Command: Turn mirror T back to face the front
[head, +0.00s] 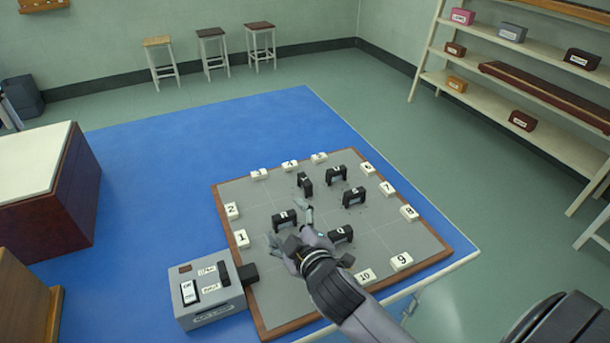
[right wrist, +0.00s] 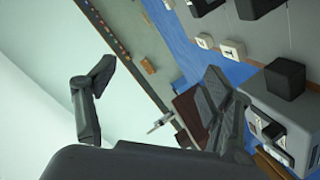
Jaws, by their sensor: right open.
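Several black, arch-like mirrors stand on the grey board (head: 262,290). Their letters are too small to read surely, so I cannot tell which is mirror T. One mirror (head: 305,184) stands at a different angle from its neighbours and looks narrow. Others are a back mirror (head: 336,174), a right mirror (head: 354,197), a front mirror (head: 341,235) and a left mirror (head: 284,219). My right gripper (head: 290,226) is open and empty over the board's front left, close to the left mirror. Its spread fingers show in the right wrist view (right wrist: 158,70). My left gripper is not in view.
White numbered blocks, such as 9 (head: 402,261) and 1 (head: 242,239), line the board's edges. Shelves (head: 520,98) stand at the right. The blue floor beyond the board is clear.

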